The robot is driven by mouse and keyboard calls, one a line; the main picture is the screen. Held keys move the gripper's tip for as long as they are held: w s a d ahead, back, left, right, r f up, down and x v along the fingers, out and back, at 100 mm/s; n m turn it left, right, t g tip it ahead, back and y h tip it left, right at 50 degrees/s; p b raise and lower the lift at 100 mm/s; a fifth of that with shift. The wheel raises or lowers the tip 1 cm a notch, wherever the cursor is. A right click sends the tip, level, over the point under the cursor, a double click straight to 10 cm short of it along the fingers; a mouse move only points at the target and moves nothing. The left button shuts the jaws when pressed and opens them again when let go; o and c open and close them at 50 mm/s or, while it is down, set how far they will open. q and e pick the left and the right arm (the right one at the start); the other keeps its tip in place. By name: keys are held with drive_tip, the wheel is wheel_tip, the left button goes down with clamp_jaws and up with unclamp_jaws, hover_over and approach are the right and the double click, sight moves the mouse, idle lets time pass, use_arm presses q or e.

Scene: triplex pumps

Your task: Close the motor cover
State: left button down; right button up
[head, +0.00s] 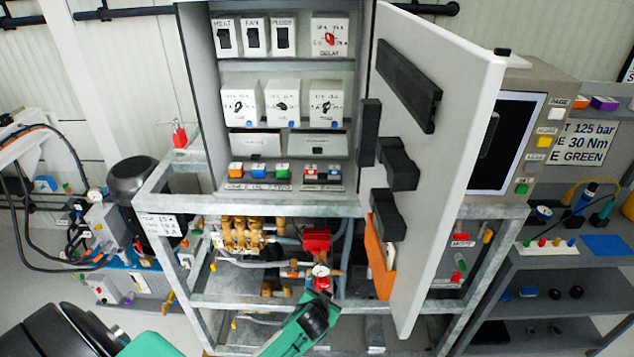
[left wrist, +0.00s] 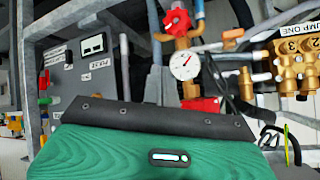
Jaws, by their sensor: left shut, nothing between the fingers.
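I cannot tell which part is the motor cover. A dark domed motor-like housing (head: 136,180) stands at the left in the head view. A grey box (head: 458,262) with a label and coloured buttons sits in the frame behind the cabinet door. My left gripper (head: 314,314), green and black, is at the bottom middle, in front of the gauge and red valve. It is shut and empty; its fingertips are hard to make out. The left wrist view shows a green and black body (left wrist: 150,140) across the bottom. My right gripper is not in view.
The white cabinet door (head: 440,130) stands wide open towards me. The metal frame (head: 250,205) holds brass pump parts (head: 243,235), a gauge (head: 320,271) and pipes. The gauge also shows in the left wrist view (left wrist: 183,65), below a red knob (left wrist: 177,22). Shelves (head: 560,270) stand right.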

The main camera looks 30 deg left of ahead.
use_arm(q)
drive_tip(key=w+a+r+n+t+y, duration=0.1)
drive_tip(key=r, duration=0.8)
drive_tip(key=w+a+r+n+t+y, duration=0.1)
drive_tip(key=w+r+t, duration=0.1)
drive_tip(key=r, duration=0.8)
drive_tip(key=w+a+r+n+t+y+b, duration=0.1)
drive_tip(key=w+r, duration=0.1)
drive_tip(key=r, duration=0.8)
drive_tip(key=shift+w+a+r+n+t+y, duration=0.1)
drive_tip(key=shift+w+a+n+t+y, duration=0.2)
drive_tip(key=shift+n+y, duration=0.1)
wheel_tip(320, 180, up, 14)
drive_tip(key=s+a+n+t+y, duration=0.1)
drive_tip(key=a+n+t+y, duration=0.1)
drive_tip(key=n+y, duration=0.1)
drive_tip(key=f+p+x, duration=0.1)
drive_tip(key=p+x, duration=0.3)
drive_tip(key=x, duration=0.5)
drive_tip(key=p, duration=0.1)
approach(318, 141)
drive_tip(key=shift+w+a+r, duration=0.6)
drive_tip(key=shift+w+r, duration=0.35)
drive_tip(key=shift+r, duration=0.4)
